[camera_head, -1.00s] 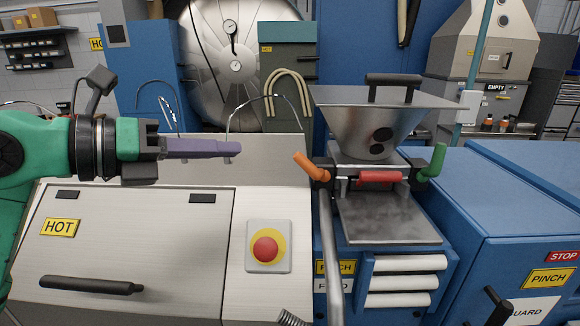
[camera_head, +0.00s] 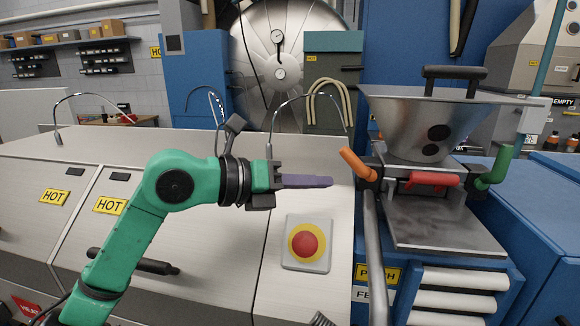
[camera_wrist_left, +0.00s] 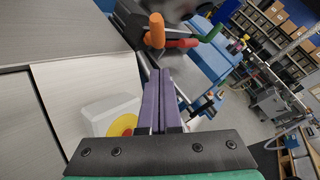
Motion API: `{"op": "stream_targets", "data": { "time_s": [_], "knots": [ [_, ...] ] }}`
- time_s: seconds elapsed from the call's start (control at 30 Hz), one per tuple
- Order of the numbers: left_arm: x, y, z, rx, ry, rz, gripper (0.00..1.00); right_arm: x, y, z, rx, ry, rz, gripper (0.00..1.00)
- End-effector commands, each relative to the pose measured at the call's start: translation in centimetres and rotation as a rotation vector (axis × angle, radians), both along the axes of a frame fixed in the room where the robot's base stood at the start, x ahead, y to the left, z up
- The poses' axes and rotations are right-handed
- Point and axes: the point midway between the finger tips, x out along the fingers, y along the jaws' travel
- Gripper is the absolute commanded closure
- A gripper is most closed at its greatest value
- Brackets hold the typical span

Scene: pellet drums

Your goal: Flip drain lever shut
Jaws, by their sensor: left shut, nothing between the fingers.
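A steel hopper (camera_head: 418,125) stands on the blue machine at the right, with several coloured handles below it. An orange lever (camera_head: 357,163) sticks up and to the left from the hopper's left side. A red handle (camera_head: 432,179) lies across the front, and a green lever (camera_head: 500,165) stands upright at the right. Which one is the drain lever I cannot tell. My left gripper (camera_head: 328,182) is shut and empty, its purple fingers pointing right, just left of the orange lever. In the left wrist view the orange lever (camera_wrist_left: 156,30) shows beyond the fingertips. My right gripper is not in view.
A red stop button (camera_head: 304,241) on a yellow plate sits on the steel panel below my left fingers. A steel tray (camera_head: 440,228) lies under the hopper. A grey pipe (camera_head: 374,255) runs down below the orange lever. Thin curved tubes rise behind my wrist.

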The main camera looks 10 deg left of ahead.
Motion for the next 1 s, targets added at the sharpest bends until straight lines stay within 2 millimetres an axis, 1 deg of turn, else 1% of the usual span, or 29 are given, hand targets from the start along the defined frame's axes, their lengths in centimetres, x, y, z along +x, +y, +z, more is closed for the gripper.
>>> {"op": "stream_targets", "data": {
  "time_s": [0.03,0.07,0.13,0.2,0.33,0.67,1.0],
  "knots": [
    [0.6,-0.9,0.4,-0.004,0.004,-0.002,1.0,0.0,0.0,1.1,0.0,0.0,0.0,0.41],
    [1.0,-1.4,0.2,-0.003,0.005,-0.003,1.0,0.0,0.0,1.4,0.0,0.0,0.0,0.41],
    [2.1,-2.0,0.8,-0.005,0.003,0.0,1.0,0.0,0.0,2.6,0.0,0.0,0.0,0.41],
    [3.1,-2.5,1.2,-0.003,0.002,-0.001,1.0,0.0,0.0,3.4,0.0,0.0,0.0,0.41],
    [4.2,-2.9,1.3,-0.001,0.002,0.001,1.0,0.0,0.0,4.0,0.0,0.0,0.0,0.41],
    [4.5,-3.0,1.0,0.0,0.001,0.001,1.0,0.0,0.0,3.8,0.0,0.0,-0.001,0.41],
    [4.5,-3.2,1.4,0.0,0.001,0.001,1.0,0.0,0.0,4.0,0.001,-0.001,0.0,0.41]
  ]
}}
